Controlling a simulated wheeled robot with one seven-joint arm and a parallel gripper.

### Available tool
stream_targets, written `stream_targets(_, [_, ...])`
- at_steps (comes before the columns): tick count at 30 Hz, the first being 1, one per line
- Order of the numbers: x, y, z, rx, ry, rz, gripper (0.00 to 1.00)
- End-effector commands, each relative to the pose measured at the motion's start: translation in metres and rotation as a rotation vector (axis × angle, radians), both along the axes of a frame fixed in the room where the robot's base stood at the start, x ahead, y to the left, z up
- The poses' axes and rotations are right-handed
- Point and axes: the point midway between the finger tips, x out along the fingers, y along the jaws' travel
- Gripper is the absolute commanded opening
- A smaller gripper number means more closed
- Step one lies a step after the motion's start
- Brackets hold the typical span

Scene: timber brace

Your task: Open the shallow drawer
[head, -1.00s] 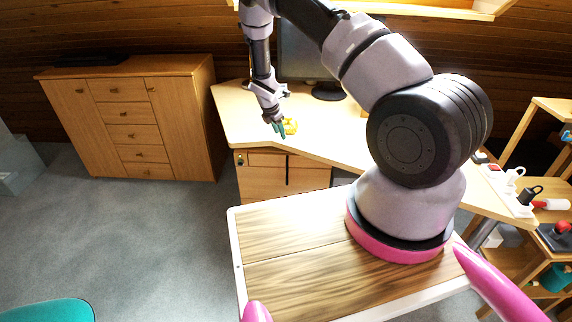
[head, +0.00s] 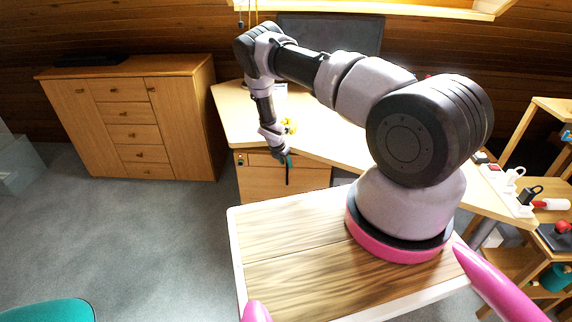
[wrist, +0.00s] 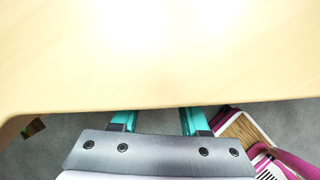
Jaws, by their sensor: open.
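The shallow drawer (head: 262,159) is the narrow wooden front at the top of the pedestal under the desk, with a deeper front (head: 262,182) below it. My gripper (head: 287,160) is at the desk's front edge, in front of the right part of the shallow drawer and partly covering it. In the wrist view the two teal fingers (wrist: 155,121) are spread apart with nothing between them. Their tips reach the desk edge and seem hidden beneath it. The drawer does not show in the wrist view. It looks closed; I cannot make out its handle.
The desktop (wrist: 160,60) lies just beyond my fingers. A wooden sideboard (head: 130,120) stands left. Grey carpet (head: 150,230) is free between them.

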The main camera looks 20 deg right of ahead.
Motion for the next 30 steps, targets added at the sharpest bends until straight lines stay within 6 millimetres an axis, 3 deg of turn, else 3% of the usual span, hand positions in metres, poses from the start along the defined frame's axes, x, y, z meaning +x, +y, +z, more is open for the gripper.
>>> stream_targets(11, [0.0019, -0.0029, -0.0079, 0.000, 0.000, -0.001, 0.45])
stream_targets(12, [0.0018, -0.0028, -0.0079, 0.000, 0.000, -0.001, 0.41])
stream_targets(15, [0.0018, -0.0027, -0.0078, 0.000, 0.000, -0.001, 0.03])
stream_targets(16, [0.0018, -0.0027, -0.0078, 0.000, 0.000, -0.001, 0.00])
stream_targets(30, [0.0017, -0.0029, -0.0077, 0.000, 0.000, -0.002, 0.00])
